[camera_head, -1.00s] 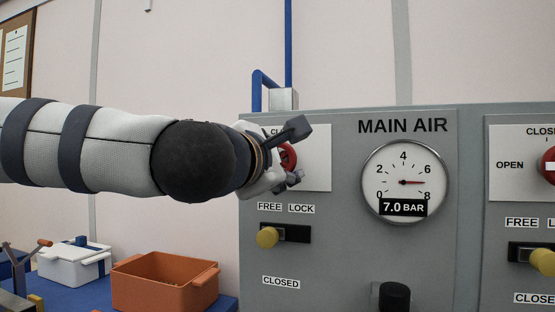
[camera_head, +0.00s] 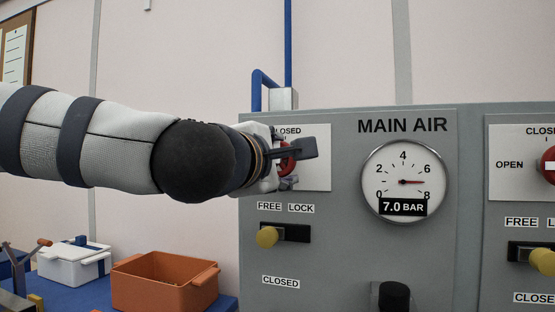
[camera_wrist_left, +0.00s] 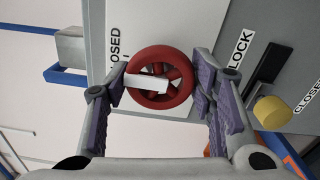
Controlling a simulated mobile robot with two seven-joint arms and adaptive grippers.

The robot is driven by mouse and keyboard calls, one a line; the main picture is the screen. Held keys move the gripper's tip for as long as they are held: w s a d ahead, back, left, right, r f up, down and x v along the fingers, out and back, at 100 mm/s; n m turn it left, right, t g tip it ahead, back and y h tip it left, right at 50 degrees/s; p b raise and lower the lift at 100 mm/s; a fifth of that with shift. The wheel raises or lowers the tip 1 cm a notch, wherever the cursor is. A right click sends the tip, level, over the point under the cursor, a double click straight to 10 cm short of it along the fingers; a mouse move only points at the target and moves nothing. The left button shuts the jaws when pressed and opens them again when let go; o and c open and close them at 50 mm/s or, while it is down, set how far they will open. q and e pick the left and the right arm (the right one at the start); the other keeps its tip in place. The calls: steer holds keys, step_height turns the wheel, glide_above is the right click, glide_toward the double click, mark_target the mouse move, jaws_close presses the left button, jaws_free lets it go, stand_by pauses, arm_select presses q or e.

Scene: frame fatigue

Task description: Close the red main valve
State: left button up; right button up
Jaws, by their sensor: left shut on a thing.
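The red main valve (camera_head: 287,160) is a handwheel on a white plate on the left of the grey panel. My left gripper (camera_head: 296,164) is shut on it and hides most of it in the head view. In the left wrist view the red wheel (camera_wrist_left: 162,95) sits between the fingertips of my left gripper (camera_wrist_left: 162,90). A white bar on the wheel points towards the CLOSED label (camera_wrist_left: 114,45). The gauge (camera_head: 403,170) reads 7.0 BAR. My right gripper is not in view.
A yellow knob (camera_head: 267,237) sits at FREE on its slot below the valve. Another red valve (camera_head: 548,168) and yellow knob (camera_head: 543,262) are at the right edge. An orange crate (camera_head: 160,284) and a white box (camera_head: 70,265) stand on the blue table at lower left.

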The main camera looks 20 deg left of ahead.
arm_select(q)
steer(key=o, duration=1.2)
steer(key=shift+s, duration=0.1)
steer(key=s, duration=1.1)
steer(key=shift+s+a, duration=0.2)
steer(key=shift+s, duration=0.2)
